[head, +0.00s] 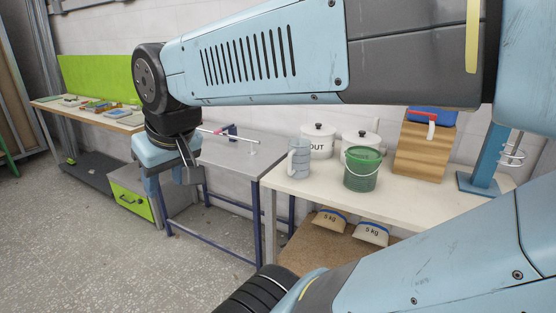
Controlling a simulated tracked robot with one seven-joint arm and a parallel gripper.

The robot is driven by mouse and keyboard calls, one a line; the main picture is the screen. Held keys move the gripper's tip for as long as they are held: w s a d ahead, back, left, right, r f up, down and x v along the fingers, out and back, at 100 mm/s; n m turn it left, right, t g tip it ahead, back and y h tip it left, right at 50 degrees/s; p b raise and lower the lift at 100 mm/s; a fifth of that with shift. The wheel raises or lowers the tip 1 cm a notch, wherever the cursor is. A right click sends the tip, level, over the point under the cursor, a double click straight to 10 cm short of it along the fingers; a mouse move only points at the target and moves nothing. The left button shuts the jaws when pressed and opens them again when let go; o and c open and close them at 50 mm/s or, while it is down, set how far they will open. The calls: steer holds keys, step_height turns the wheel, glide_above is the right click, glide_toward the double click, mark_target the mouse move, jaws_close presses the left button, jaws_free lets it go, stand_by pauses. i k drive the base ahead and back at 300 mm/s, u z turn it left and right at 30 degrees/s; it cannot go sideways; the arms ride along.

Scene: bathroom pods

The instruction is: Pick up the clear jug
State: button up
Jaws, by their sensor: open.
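The clear jug (300,157) stands upright at the left end of the cream bench, a see-through grey jug with its handle on its left side. My gripper (170,187) hangs at the end of my arm, to the left of the jug and well apart from it. Its jaws point down, open, with nothing visible between them. It appears in front of the grey metal table's left end. The jug is not covered by my arm.
A wooden block (421,152) stands behind. The grey table (236,158) adjoins at left. Sacks (370,234) lie below. Floor at left is open.

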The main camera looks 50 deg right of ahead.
mark_target(299, 148)
steer(key=u, duration=0.2)
steer(key=i, duration=1.4)
steer(key=z, duration=1.8)
